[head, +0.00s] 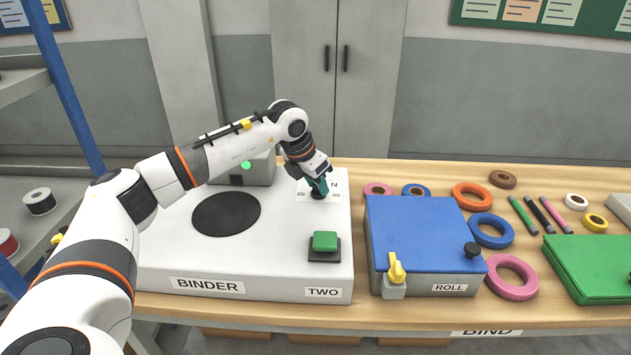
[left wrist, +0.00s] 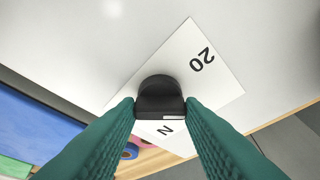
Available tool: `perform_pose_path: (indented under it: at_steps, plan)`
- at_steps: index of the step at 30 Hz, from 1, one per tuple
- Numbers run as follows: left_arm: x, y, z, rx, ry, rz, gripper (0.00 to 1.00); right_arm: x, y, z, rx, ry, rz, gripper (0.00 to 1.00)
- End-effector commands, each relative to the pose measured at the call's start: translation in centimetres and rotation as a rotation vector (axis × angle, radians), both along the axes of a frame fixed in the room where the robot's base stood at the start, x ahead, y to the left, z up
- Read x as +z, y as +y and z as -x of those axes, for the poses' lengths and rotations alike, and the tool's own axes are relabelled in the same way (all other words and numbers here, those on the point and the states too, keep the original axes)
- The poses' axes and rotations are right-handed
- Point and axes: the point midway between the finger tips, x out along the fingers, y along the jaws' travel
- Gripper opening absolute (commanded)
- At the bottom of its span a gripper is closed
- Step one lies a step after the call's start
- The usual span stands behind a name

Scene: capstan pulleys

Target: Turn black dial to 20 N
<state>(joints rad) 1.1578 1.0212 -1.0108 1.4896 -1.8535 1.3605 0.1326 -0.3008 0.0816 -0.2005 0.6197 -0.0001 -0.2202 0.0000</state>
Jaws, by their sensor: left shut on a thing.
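The black dial (head: 317,195) stands on a white scale plate at the back right of the white binder box (head: 280,260). In the head view the plate reads 20 on the left, 60 on the right and N behind. My left gripper (head: 318,186) reaches down onto the dial. In the left wrist view its two teal fingers (left wrist: 160,112) are shut on the dial (left wrist: 159,93), one on each side. The 20 (left wrist: 202,60) and the N show on the plate; the 60 is hidden there. A small white strip shows on the dial's near side. My right gripper is out of view.
A green button (head: 325,241) stands on the binder box in front of the dial; a black disc (head: 226,214) lies to the left. The blue-topped roll box (head: 420,230) with a yellow lever stands to the right. Tape rings and pens lie farther right.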

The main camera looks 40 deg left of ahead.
Motion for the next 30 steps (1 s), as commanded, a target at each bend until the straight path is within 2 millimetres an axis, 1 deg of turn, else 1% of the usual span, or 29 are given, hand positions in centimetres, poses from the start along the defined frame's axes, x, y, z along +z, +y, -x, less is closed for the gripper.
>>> perform_pose_path:
  at_steps: [12,18,24,30]
  plan:
    - [0.0,-0.4,-0.1,0.394,-0.003,0.0,0.12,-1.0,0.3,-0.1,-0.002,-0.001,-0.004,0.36]
    - [0.0,-0.5,-0.1,0.564,-0.002,0.001,0.12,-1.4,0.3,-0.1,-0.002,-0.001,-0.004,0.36]
    - [0.0,-0.6,-0.1,0.695,-0.002,0.002,0.12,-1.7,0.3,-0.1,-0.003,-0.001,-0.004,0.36]
    - [0.1,-0.7,-0.1,0.778,-0.002,0.003,0.12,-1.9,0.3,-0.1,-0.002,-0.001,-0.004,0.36]
